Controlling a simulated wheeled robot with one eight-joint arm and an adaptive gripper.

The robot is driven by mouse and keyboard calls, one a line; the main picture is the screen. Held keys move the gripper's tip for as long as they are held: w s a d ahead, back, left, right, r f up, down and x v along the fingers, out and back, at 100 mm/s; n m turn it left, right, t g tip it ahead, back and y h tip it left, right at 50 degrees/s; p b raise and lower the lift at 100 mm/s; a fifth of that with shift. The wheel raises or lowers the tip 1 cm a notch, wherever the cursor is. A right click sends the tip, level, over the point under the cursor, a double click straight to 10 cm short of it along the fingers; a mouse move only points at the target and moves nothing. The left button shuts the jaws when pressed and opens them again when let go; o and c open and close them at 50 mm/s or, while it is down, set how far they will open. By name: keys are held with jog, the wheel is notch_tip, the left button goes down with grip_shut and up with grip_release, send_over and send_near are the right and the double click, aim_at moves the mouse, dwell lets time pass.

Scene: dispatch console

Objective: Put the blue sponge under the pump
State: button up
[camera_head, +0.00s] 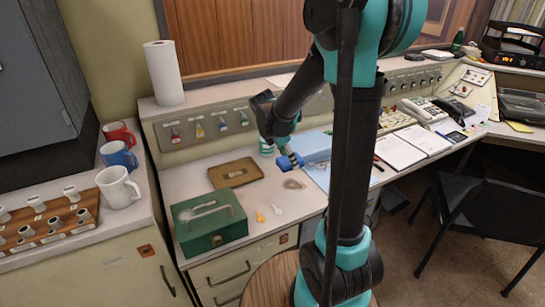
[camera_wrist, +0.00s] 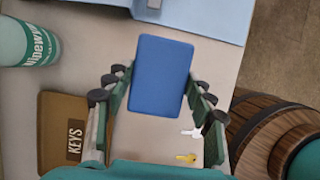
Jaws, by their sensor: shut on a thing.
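The blue sponge (camera_wrist: 161,74) is a flat rectangle held between the fingers of my gripper (camera_wrist: 156,82) in the wrist view. In the head view my gripper (camera_head: 287,157) hangs above the console desk, and the sponge (camera_head: 289,162) shows at its fingertips, seemingly above the desk. A teal and white wipes canister (camera_wrist: 28,42) stands to the left of the gripper in the wrist view. In the head view the canister (camera_head: 266,148) is partly hidden behind my gripper. I cannot make out a pump in either view.
A brown tray labelled KEYS (camera_head: 236,173), a green cash box (camera_head: 209,221) and two loose keys (camera_head: 268,212) lie near the gripper. A light-blue folder (camera_head: 315,147) lies beyond. Mugs (camera_head: 119,187) and a paper towel roll (camera_head: 163,73) stand left. A wooden barrel (camera_wrist: 262,122) is at right.

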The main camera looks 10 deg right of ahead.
jog(key=w+a, duration=0.4)
jog(key=w, duration=0.7)
jog(key=shift+w+f, duration=0.2)
jog(key=shift+f, duration=1.55)
jog(key=shift+w+f, duration=0.2)
jog(key=shift+f, duration=1.55)
jog(key=shift+f, duration=0.6)
jog(key=o, duration=0.7)
